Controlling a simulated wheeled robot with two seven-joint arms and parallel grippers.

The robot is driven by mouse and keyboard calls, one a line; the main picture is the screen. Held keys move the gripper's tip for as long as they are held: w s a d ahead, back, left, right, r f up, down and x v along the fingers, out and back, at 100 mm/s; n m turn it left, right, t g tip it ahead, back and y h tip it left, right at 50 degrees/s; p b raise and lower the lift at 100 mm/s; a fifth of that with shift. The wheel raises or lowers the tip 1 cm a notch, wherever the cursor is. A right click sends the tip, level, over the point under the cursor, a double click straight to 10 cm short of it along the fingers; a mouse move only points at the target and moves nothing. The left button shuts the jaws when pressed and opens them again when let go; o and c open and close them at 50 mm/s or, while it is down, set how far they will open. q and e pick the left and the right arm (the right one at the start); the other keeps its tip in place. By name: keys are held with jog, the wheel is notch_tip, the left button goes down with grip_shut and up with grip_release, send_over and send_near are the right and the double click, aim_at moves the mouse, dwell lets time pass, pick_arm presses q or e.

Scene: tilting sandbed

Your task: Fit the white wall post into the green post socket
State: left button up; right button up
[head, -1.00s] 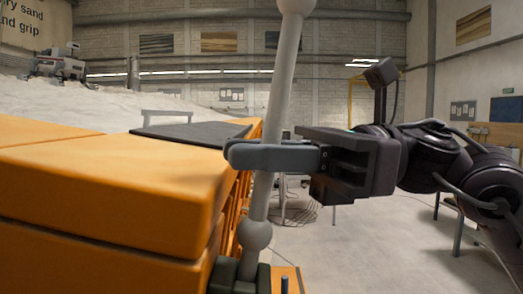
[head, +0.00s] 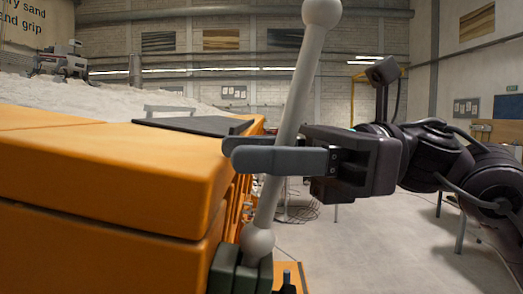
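The white wall post (head: 305,75) is a rod with a ball near each end, leaning with its top to the right. Its lower ball (head: 257,241) is at the top of the dark green post socket (head: 232,268), low in the head view. Whatever is below that ball is hidden. My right gripper (head: 258,150) reaches in from the right, with one finger in front of the post and one behind it. The fingers look spread apart, with the post between them. My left gripper is not in view.
The orange sandbed wall (head: 110,180) fills the left, close to the socket and fingertips. Pale sand (head: 90,97) and a dark flat panel (head: 195,125) lie beyond its edge. Grey floor (head: 370,235) is open at the right.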

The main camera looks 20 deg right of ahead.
jog(key=shift+f, duration=0.15)
jog(key=shift+d+f, duration=0.1)
jog(key=d+b, duration=0.3)
jog(key=d, duration=0.4)
jog(key=shift+d, duration=0.25)
jog(key=shift+w, duration=0.1)
